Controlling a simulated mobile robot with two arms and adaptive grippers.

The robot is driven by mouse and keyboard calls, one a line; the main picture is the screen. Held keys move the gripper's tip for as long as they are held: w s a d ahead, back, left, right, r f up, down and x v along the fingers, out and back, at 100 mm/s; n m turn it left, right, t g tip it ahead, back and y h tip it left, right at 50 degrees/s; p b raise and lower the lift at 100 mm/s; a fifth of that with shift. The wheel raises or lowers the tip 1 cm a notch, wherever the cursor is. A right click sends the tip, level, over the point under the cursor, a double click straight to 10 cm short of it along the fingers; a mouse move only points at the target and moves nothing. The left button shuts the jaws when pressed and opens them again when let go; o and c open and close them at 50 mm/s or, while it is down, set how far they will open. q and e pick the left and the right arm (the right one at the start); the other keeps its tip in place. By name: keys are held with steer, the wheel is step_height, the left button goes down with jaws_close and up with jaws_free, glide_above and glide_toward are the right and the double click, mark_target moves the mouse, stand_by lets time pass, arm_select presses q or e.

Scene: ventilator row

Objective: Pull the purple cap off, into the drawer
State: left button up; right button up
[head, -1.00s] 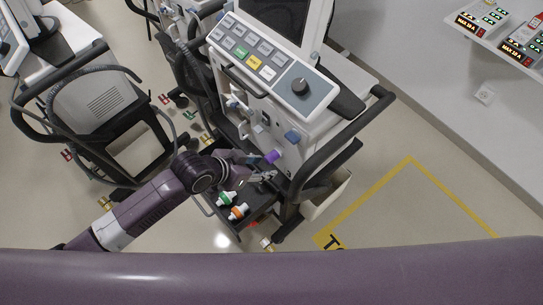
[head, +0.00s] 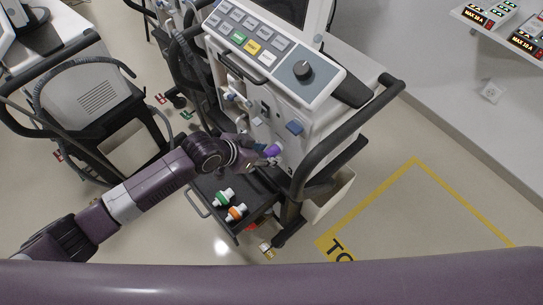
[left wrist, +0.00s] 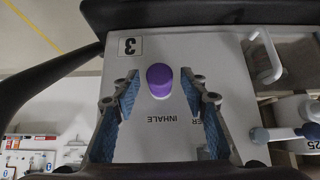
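The purple cap (head: 273,150) sits on the front panel of the ventilator (head: 300,120), low on its right side. It also shows in the left wrist view (left wrist: 160,80), above the word INHALE. My left gripper (left wrist: 159,84) is open, with one blue-padded finger on each side of the cap and a visible gap on both sides. In the head view the left gripper (head: 262,150) is right at the cap and partly hides that area. The dark drawer (head: 258,197) is pulled out below, holding a green-and-white piece (head: 224,196) and an orange-and-white piece (head: 237,213). My right gripper is not in view.
A black handle rail (head: 345,130) runs along the ventilator's right side. Another ventilator cart (head: 90,100) stands at the left with hoses. A white port elbow (left wrist: 266,58) is right of the cap in the wrist view. Floor at the right is clear.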

arm_select(q)
steer(key=shift+w+d+f, duration=0.1)
steer(key=shift+d+f, duration=0.05)
steer(key=shift+f, duration=0.05)
steer(key=shift+r, duration=0.1)
stand_by(0.4)
jaws_close()
stand_by(0.4)
